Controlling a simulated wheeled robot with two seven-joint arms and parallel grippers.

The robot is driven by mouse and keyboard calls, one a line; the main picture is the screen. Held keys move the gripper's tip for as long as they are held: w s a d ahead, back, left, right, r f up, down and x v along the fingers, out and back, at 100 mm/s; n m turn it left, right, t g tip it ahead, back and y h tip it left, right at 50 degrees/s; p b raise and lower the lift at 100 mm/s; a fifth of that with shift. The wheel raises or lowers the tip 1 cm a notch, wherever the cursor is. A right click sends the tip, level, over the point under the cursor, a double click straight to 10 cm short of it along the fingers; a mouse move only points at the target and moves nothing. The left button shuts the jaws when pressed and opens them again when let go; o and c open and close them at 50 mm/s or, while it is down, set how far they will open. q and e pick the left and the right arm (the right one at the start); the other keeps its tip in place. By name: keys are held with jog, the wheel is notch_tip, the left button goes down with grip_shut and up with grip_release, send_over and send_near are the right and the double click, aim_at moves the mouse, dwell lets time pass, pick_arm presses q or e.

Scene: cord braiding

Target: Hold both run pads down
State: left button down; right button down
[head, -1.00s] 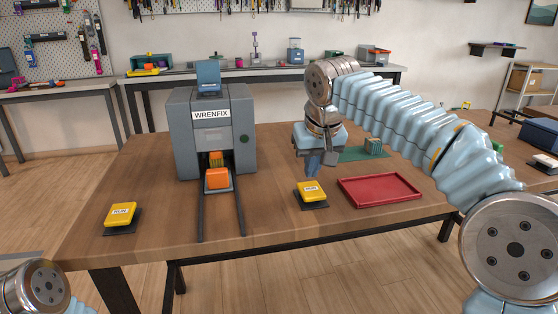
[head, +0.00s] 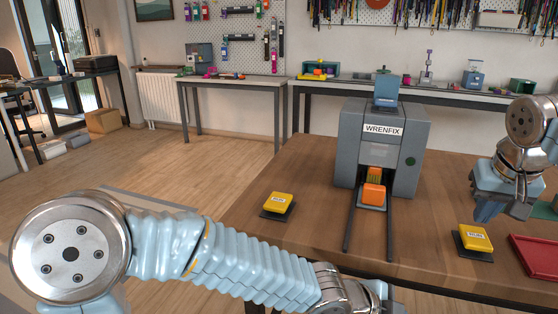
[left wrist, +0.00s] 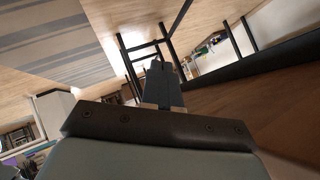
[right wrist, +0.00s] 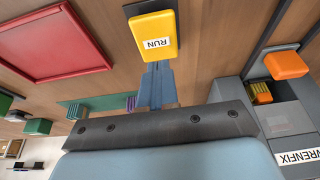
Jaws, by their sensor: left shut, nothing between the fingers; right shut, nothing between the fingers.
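Two yellow run pads sit on dark bases on the wooden table. The left run pad (head: 279,201) is near the table's left edge, with nothing on it. The right run pad (head: 474,238) is right of the rails and also shows in the right wrist view (right wrist: 153,36). My right gripper (head: 484,214) is shut and empty, pointing down just behind and above the right pad; it appears apart from it. My left arm crosses the bottom of the head view, its fingers out of that view. In the left wrist view my left gripper (left wrist: 161,82) is shut and empty, no pad visible there.
The grey WRENFIX machine (head: 383,150) stands behind the pads, with an orange block (head: 373,194) at its front between two dark rails. A red tray (head: 540,258) lies right of the right pad. The table around the left pad is clear.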

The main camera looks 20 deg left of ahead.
pick_arm(q)
notch_tip(320, 180, up, 12)
jog(key=s+d+m+t, duration=0.2)
jog(key=s+d+m, duration=0.1)
jog(key=m, duration=0.2)
pick_arm(e)
jog(key=shift+s, duration=0.1)
pick_arm(q)
notch_tip(320, 180, up, 12)
jog(key=n+g+y, duration=0.3)
jog(key=n+y, duration=0.6)
jog(key=n, duration=1.5)
send_over(281, 196)
jog(key=s, duration=0.1)
jog(key=shift+s+f, duration=0.15)
jog(key=shift+f, duration=3.3)
